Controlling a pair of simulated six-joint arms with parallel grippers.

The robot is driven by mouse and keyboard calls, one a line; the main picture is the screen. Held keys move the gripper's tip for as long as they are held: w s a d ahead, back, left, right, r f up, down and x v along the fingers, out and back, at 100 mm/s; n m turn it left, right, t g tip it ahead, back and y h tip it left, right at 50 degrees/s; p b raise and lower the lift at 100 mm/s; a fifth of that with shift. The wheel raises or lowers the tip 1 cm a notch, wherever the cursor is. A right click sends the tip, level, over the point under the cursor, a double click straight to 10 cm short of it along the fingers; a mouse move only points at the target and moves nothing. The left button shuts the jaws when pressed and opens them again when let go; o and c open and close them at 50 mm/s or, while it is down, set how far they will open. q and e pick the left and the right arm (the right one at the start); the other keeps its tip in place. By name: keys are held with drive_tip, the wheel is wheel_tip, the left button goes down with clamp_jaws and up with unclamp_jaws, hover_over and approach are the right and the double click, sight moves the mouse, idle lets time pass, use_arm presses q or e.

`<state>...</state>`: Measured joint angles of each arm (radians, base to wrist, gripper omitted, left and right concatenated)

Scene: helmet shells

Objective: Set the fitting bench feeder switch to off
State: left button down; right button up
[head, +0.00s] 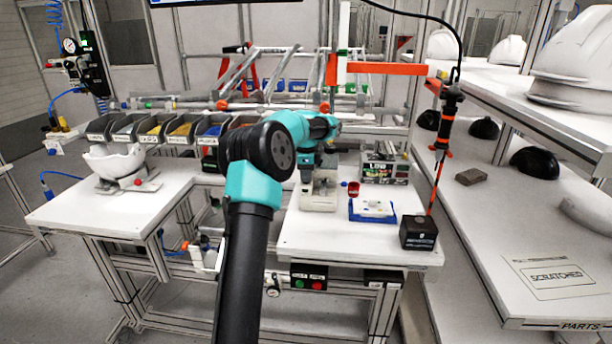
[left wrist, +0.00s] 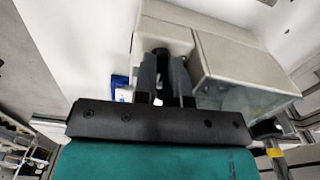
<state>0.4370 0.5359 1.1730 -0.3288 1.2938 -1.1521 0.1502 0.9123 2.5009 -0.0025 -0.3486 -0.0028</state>
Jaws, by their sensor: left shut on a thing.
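The feeder (head: 318,198) is a beige box on the white bench top, just right of the middle in the head view. In the left wrist view its beige housing (left wrist: 240,62) fills the upper right. My left gripper (head: 307,173) is at the feeder's upper part, partly hidden by my own arm. In the left wrist view my left gripper (left wrist: 163,62) has its two dark fingers close together against the housing, shut on a small dark switch (left wrist: 160,52). The fingers cover most of the switch, so its setting cannot be read. My right gripper is in neither view.
A blue and white tray (head: 371,209) and a black box (head: 418,233) stand right of the feeder. A small red cup (head: 352,189) is close beside it. The bench's front strip is clear.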

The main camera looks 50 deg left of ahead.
use_arm(q)
drive_tip(key=shift+m, duration=0.5)
drive_tip(key=c, duration=1.2)
unclamp_jaws()
wheel_tip(320, 180, up, 17)
drive_tip(key=shift+r, duration=0.2)
